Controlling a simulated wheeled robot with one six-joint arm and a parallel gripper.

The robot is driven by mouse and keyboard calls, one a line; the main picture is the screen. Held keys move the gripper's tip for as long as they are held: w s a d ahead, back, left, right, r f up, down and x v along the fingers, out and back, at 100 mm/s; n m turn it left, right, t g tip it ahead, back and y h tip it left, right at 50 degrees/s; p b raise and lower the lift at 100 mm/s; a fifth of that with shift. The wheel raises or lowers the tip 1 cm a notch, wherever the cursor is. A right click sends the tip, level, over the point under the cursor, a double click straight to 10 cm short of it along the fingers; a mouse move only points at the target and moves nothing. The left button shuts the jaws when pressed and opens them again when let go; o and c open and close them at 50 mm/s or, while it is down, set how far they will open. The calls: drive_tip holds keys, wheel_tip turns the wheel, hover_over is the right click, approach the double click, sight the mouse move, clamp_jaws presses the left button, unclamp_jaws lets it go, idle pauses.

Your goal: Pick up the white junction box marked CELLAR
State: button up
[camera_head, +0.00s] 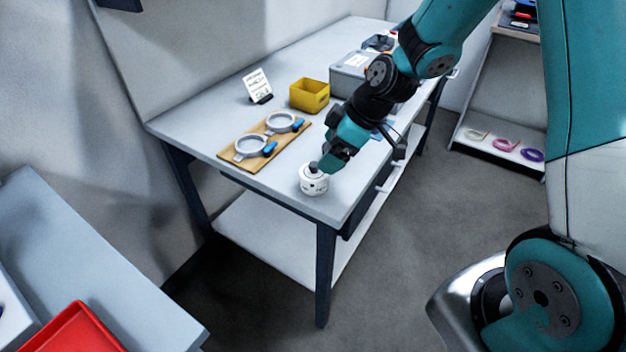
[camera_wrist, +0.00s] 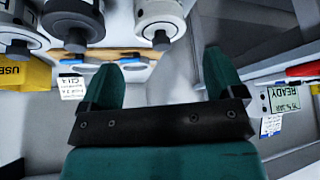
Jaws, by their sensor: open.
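A small round white box (camera_head: 313,184) with dark marks on its side and a dark piece on top stands near the front corner of the table. The marks are too small to read as CELLAR. My gripper (camera_head: 328,163) is just above it and to its right, close to its top; contact cannot be told. In the wrist view my gripper (camera_wrist: 161,72) is open, with nothing between its two teal fingers. A pale round body (camera_wrist: 160,12) with a black stub shows at that view's top edge, cut off; I cannot tell whether it is this box.
A wooden board (camera_head: 238,164) with two grey ring pieces and blue-handled parts lies left of the box. A yellow bin (camera_head: 309,96), a card on a stand (camera_head: 257,84) and a grey case (camera_head: 350,72) stand behind. The table's front edge is near the box.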

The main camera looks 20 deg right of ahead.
sight(314, 169)
drive_tip(key=x, duration=0.7)
drive_tip(key=shift+a+f+p, duration=0.1)
drive_tip(key=shift+f+p, duration=0.1)
drive_tip(key=shift+p, duration=0.2)
drive_tip(key=c, duration=0.9)
